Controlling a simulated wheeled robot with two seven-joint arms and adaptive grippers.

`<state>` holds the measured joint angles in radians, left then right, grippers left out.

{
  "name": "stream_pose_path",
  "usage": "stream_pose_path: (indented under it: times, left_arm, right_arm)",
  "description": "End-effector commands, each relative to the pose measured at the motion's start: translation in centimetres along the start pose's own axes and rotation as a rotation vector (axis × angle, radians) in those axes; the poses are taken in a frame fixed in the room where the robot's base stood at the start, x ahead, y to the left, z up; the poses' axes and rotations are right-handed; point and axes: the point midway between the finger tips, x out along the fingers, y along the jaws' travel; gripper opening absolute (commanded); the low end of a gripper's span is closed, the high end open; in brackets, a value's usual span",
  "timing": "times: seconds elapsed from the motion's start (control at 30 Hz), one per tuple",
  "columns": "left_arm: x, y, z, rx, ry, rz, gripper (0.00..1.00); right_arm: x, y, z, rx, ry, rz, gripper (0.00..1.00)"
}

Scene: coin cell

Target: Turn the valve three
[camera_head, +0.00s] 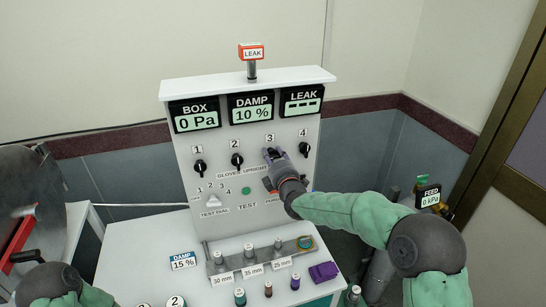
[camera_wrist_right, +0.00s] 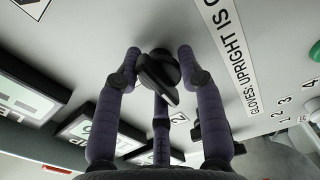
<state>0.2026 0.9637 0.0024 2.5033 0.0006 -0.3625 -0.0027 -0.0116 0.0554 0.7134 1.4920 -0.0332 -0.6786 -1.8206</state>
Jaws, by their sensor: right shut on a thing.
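Black valve knobs sit in a row on the grey upright panel (camera_head: 185,160), under the numbers 1 to 4. Valve one (camera_head: 200,166), valve two (camera_head: 237,160) and valve four (camera_head: 304,149) stand free. My left gripper is out of view; only part of that arm shows at lower left.
Displays above read BOX 0 Pa (camera_head: 194,115), DAMP 10 % (camera_head: 251,107) and LEAK with dashes (camera_head: 302,102). A test dial (camera_head: 213,200) and a green button (camera_head: 246,190) are below the knobs. Small bottles and a purple block (camera_head: 323,271) stand on the white bench.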

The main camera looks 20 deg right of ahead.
Motion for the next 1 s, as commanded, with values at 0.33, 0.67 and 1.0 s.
stream_pose_path:
  times: [0.33,0.67,1.0]
  left_arm:
    - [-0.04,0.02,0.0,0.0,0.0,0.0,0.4]
    - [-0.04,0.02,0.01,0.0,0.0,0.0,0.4]
    - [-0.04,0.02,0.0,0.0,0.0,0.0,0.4]
  right_arm:
    - [-0.03,-0.3,0.0,-0.085,0.001,-0.006,0.07]
    - [-0.03,-0.31,0.0,-0.091,0.001,-0.005,0.06]
    - [-0.02,-0.16,0.01,-0.09,0.0,-0.003,0.63]
